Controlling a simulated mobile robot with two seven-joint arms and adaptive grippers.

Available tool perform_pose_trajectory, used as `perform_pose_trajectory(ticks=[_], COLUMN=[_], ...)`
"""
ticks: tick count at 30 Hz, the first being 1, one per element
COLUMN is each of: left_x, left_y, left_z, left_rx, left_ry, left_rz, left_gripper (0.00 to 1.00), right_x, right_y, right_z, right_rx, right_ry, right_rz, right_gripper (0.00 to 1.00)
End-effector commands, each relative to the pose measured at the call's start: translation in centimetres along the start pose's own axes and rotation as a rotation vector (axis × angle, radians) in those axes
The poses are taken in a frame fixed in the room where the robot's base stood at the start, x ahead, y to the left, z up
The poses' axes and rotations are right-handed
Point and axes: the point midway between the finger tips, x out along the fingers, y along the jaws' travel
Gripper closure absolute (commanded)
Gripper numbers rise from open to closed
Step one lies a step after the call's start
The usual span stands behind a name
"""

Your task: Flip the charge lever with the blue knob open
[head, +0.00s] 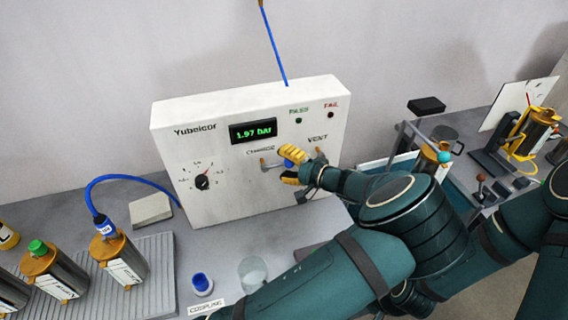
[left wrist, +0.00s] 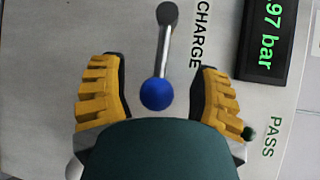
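The charge lever (left wrist: 164,45) has a grey rod and a blue knob (left wrist: 156,94). It sits on the white panel box (head: 235,185) under the CHARGE label. In the head view the rod lies about level, with the blue knob (head: 288,163) to the right of its pivot (head: 263,163). My left gripper (head: 286,167) is at the panel with its yellow fingers above and below the knob. In the left wrist view the open fingers (left wrist: 160,96) stand on either side of the knob, with gaps on both sides. My right gripper is not in view.
The vent lever (head: 318,152) is close to the right of my left gripper. The display (head: 253,131) reads 1.97 bar. A round dial (head: 202,182) is at the panel's left. Several metal canisters, including one with a green cap (head: 38,248), and a clear beaker (head: 252,272) stand in front.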

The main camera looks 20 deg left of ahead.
Motion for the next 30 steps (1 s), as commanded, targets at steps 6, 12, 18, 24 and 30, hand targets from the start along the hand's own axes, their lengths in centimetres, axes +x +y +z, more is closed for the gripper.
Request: perform_pose_trajectory(ticks=[6, 12, 18, 24, 30], left_x=[0.2, -1.4, -5.3, -9.1, -11.4], left_y=[0.0, 0.0, 0.0, 0.0, 0.0], left_z=[0.1, 0.1, 0.0, 0.0, 0.0], left_rx=[0.001, 0.001, 0.001, 0.000, 0.000], left_ry=[-0.005, -0.002, 0.000, 0.000, -0.001], left_rz=[-0.001, -0.001, 0.000, 0.000, 0.001], left_gripper=[0.37, 0.37, 0.37, 0.37, 0.37], right_x=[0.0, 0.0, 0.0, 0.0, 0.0], right_y=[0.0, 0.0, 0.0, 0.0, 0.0], right_z=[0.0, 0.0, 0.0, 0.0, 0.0], right_rx=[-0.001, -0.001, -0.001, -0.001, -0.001], right_ry=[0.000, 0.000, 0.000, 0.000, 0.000], right_rz=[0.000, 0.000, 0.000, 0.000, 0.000], right_gripper=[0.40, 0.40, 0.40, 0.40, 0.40])
